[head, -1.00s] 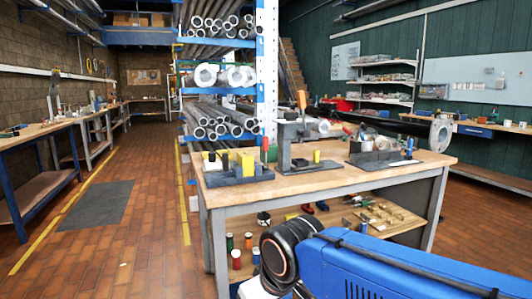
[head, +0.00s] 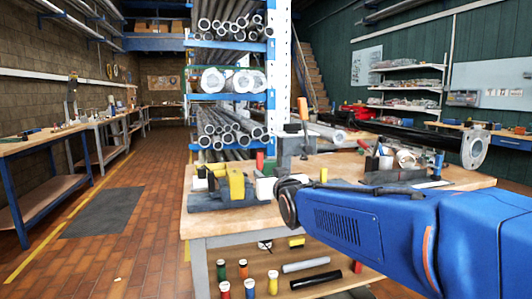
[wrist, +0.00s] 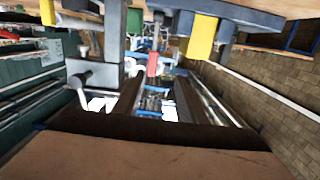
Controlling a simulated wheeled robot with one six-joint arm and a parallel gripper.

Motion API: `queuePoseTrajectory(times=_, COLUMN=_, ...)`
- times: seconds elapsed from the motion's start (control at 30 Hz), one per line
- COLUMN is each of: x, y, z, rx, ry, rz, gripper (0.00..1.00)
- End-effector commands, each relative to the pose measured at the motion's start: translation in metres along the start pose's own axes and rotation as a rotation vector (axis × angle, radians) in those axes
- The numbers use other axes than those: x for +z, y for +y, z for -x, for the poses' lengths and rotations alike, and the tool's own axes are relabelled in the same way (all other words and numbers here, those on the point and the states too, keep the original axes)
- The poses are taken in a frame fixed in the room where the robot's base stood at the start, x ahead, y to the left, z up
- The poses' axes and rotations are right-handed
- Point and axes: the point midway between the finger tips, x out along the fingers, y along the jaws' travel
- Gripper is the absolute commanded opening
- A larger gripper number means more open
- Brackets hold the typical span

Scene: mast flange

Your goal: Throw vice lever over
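The vice (head: 285,150) is a dark grey upright frame on the workbench (head: 225,222). Its lever (head: 304,108) has an orange handle and stands nearly upright above the frame. My blue arm crosses in front of the bench in the head view and hides the vice's lower part; my gripper is hidden there. The wrist view is upside down. In it the two dark fingers of my gripper (wrist: 158,100) stand apart with nothing clearly held between them. A grey post that looks like the vice (wrist: 114,45) is left of the fingers. I cannot make out the orange handle there.
A dark fixture with a yellow block (head: 236,182) stands left of the vice. A dark tray of small items (head: 395,175) stands to the right. A pipe rack (head: 230,80) rises behind. Several coloured cylinders sit on the lower shelf.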

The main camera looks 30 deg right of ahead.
Motion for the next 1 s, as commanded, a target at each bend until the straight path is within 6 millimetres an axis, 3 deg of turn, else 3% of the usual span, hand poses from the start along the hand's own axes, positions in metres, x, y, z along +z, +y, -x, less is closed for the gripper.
queuePoseTrajectory(times=0.13, x=-0.015, y=0.006, z=-0.007, rx=0.01, ry=0.059, rz=-0.001, gripper=0.38)
queuePoseTrajectory(times=0.37, x=-0.019, y=0.007, z=-0.021, rx=0.01, ry=0.066, rz=0.0, gripper=0.38)
queuePoseTrajectory(times=1.0, x=-0.023, y=0.008, z=-0.108, rx=0.01, ry=0.064, rz=-0.001, gripper=0.38)
